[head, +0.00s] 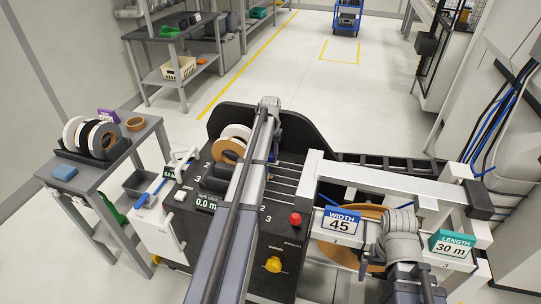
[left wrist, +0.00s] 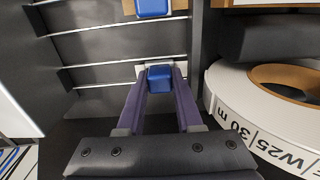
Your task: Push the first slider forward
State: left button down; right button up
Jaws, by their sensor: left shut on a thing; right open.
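In the left wrist view a blue slider knob (left wrist: 160,75) on a white block sits at a metal rail of the dark slotted panel (left wrist: 95,60). My left gripper (left wrist: 160,84) has its two purple fingers on either side of this knob, shut on it. A second blue slider knob (left wrist: 152,8) shows at the top edge, apart from the fingers. In the head view my left arm crosses the machine (head: 284,235) and hides much of the slider area. My right gripper (head: 392,252) is open near the WIDTH 45 sign; its fingertips are not clear.
A white roll (left wrist: 265,120) marked W25/30 m lies right of my left gripper. The head view shows a red button (head: 295,218), a yellow knob (head: 273,264), a LENGTH 30 m sign (head: 453,244) and a side table (head: 77,183) with rolls. Open floor lies beyond the machine.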

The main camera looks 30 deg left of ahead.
dwell(0.9)
pick_arm(q)
jog(key=d, duration=0.3)
jog(key=w+d, duration=0.1)
jog(key=d, duration=0.2)
jog(key=w+d, duration=0.1)
jog(key=d, duration=0.2)
jog(key=shift+w+d, duration=0.1)
jog(key=c, duration=0.8)
grip_release()
jog(key=shift+d, duration=0.1)
jog(key=shift+c, duration=0.2)
jog(key=shift+r+p, duration=0.55)
notch_tip(320, 180, up, 7)
jog(key=p, duration=0.6)
jog(key=shift+p, duration=0.4)
jog(key=shift+f, duration=0.15)
